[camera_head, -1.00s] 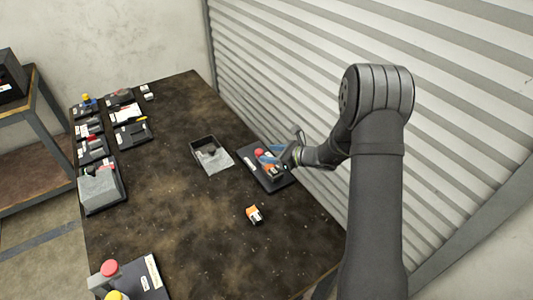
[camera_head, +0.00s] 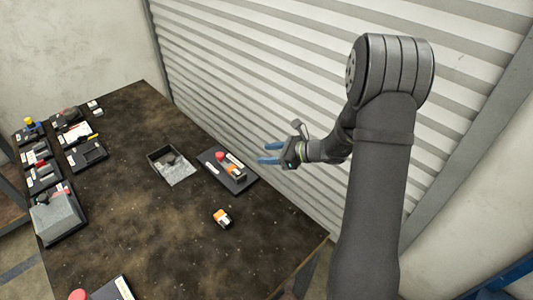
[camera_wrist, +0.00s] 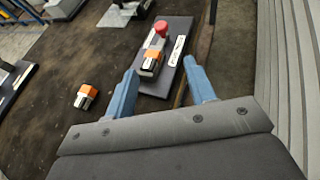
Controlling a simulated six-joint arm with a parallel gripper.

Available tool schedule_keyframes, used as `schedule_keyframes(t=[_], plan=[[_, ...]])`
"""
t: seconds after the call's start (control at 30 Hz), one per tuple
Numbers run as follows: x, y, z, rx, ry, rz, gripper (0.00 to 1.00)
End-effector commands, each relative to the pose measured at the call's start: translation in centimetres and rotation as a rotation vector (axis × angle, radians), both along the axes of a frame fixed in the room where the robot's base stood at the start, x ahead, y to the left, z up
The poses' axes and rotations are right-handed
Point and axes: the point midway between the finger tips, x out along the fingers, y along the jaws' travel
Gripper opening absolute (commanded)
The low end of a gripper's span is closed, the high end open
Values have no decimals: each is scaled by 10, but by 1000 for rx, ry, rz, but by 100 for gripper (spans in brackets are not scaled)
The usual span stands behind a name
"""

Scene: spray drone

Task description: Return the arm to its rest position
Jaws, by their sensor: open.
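My gripper (camera_head: 271,154) is open and empty, its two blue fingers apart. In the head view it is in the air to the right of the dark tray, near the slatted wall. In the wrist view my gripper (camera_wrist: 158,90) points toward the table, with the dark tray (camera_wrist: 178,33) showing beyond and between the fingertips. The dark tray (camera_head: 241,186) bears a red-topped part (camera_head: 220,156) and an orange and white block (camera_head: 235,169). My arm stands on the right of the head view, bent at the elbow.
A second orange and white block (camera_head: 222,218) lies on the dark table (camera_head: 140,215). A grey open bin (camera_head: 171,167) stands left of the tray. Several trays with parts line the table's left side. The slatted wall (camera_head: 250,60) rises close behind my arm.

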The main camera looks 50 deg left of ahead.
Motion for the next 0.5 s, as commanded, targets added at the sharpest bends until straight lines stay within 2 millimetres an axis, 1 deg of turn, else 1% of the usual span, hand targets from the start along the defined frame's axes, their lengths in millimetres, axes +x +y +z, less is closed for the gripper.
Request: schedule_keyframes(t=[0.17,0.27,0.37,0.5], plan=[[-1,1,-1,0,0,1,50],[-4,7,-3,0,0,3,50],[-9,18,-9,-1,1,3,50],[-20,40,-19,0,0,5,50]])
